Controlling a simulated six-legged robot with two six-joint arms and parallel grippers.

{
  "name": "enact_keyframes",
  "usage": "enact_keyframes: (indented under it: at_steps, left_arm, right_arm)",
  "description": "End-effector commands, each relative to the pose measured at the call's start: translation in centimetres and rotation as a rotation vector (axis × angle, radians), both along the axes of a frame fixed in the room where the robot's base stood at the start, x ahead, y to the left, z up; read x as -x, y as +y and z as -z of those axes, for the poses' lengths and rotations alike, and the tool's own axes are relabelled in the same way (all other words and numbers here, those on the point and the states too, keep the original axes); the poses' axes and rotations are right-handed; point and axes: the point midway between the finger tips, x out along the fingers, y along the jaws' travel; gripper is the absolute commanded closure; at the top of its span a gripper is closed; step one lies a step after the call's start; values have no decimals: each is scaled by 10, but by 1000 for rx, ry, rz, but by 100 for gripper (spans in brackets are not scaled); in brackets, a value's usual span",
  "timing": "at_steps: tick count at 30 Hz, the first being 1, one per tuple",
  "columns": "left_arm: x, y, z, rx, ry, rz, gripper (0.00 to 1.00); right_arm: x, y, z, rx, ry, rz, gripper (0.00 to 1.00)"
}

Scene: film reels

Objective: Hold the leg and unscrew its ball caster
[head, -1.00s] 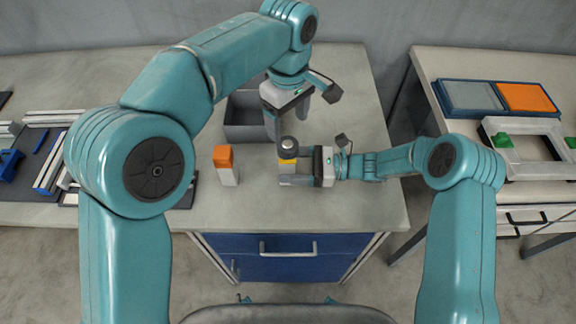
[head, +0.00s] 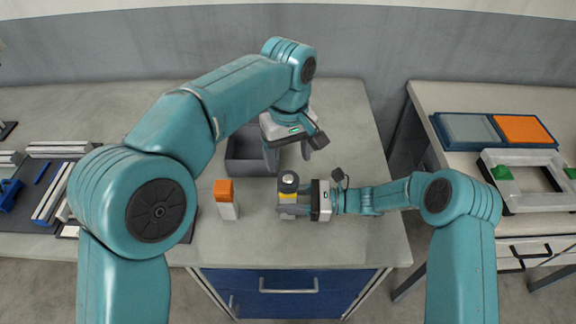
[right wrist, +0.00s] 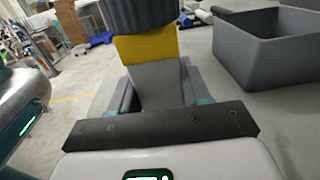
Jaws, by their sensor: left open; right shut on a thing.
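The leg (head: 288,199) is a grey upright post with a yellow band near its top. The dark ball caster (head: 289,182) sits on top of it. The right wrist view shows the caster's dark side (right wrist: 140,14), the yellow band (right wrist: 148,60) and the grey leg (right wrist: 160,84) between the fingers. My right gripper (head: 288,209) is shut on the leg from the right, below the band. My left gripper (head: 288,158) is open and empty, just behind and above the caster, its fingers pointing down on either side.
A grey open bin (head: 238,166) stands behind the leg, partly hidden by my left arm; it also shows in the right wrist view (right wrist: 265,55). An orange-topped white block (head: 226,199) stands left of the leg. The front of the table is clear.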

Motion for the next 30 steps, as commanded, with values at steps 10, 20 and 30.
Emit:
enact_keyframes:
  at_steps: [10, 20, 30]
  left_arm:
    - [0, 0, 0, 2, 0, 956, 28]
    - [0, 0, 0, 3, -1, 1873, 28]
    - [0, 0, 0, 4, -2, 2761, 28]
  right_arm:
    - [0, 0, 0, 0, -1, 0, 100]
    - [0, 0, -1, -1, -1, 0, 100]
    - [0, 0, -1, -1, -1, 0, 100]
